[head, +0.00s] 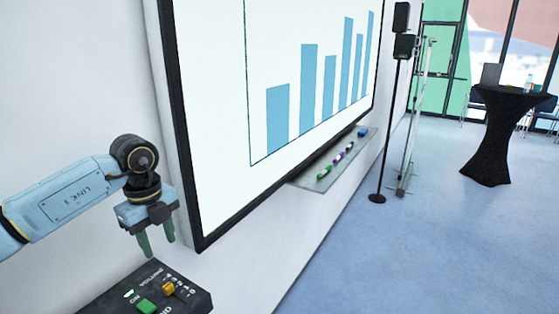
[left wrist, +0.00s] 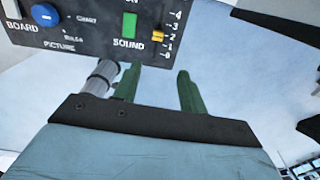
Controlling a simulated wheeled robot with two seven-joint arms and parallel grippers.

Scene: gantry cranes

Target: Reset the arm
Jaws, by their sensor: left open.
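My left gripper (head: 156,243) hangs in front of the wall at the left of the head view, with its two green fingers pointing down and apart. It is open and empty, above and a little behind a black control panel (head: 201,302). In the left wrist view the fingers (left wrist: 154,88) show spread below the panel (left wrist: 91,39), touching nothing that I can make out. The panel carries a green sound button (left wrist: 130,25), an orange volume slider (left wrist: 158,36) and a blue board knob (left wrist: 45,14). My right gripper is not in view.
A large wall screen (head: 300,110) shows a blue bar chart. Below it a tray (head: 318,180) holds several markers. A black stand (head: 389,130) and a round table with a black cloth (head: 493,135) stand to the right. The blue floor (head: 420,240) between is clear.

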